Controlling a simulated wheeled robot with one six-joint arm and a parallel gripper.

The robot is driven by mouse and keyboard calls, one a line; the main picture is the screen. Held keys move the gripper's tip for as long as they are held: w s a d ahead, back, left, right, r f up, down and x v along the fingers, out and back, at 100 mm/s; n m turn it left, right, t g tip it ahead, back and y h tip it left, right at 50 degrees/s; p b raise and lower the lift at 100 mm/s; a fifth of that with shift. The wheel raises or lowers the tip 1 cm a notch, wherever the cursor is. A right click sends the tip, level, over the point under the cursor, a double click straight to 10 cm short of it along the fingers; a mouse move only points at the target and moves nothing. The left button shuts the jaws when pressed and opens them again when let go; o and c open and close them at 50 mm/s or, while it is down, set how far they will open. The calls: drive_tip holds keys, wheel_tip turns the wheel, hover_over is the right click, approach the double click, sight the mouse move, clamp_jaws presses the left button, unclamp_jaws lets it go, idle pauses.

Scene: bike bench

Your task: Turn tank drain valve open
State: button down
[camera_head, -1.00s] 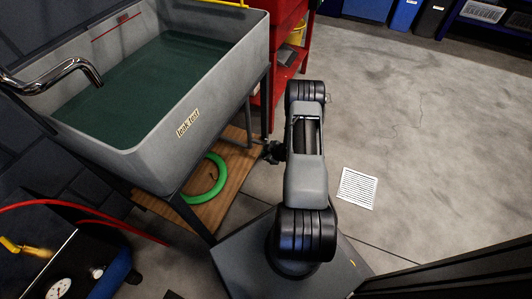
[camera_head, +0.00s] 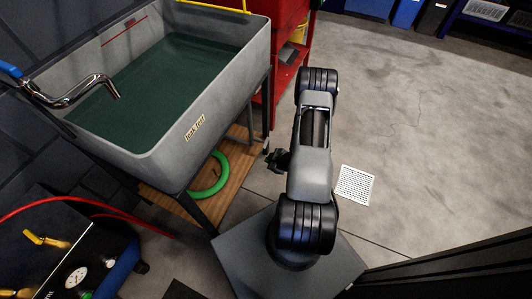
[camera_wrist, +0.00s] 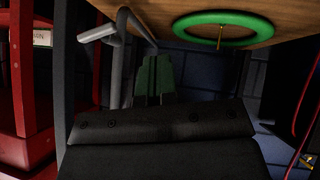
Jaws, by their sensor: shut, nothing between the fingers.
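The tank (camera_head: 160,165) is a grey basin of dark green water, labelled as a leak test, at the left in the head view. A grey bent pipe (camera_wrist: 118,45) with a short bar stands just left of the fingers. I cannot tell whether it is the drain valve, or its position; no valve shows clearly in the head view.
A chrome tap (camera_head: 85,87) hangs over the basin. A red cabinet (camera_head: 289,50) stands behind. A gauge unit (camera_head: 70,265) with a red hose is at lower left.

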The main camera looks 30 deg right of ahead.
drive_tip(key=w+d+r+n+t+h+b, duration=0.1)
drive_tip(key=d+r+b, duration=0.4)
drive_tip(key=r, duration=0.2)
drive_tip(key=b, duration=0.7)
approach(265, 142)
drive_tip(key=shift+w+a+f, duration=1.3)
drive_tip(key=shift+w+f, duration=0.8)
drive_tip(key=shift+f, duration=0.3)
drive_tip(key=shift+d, duration=0.15)
drive_tip(key=shift+w, duration=0.1)
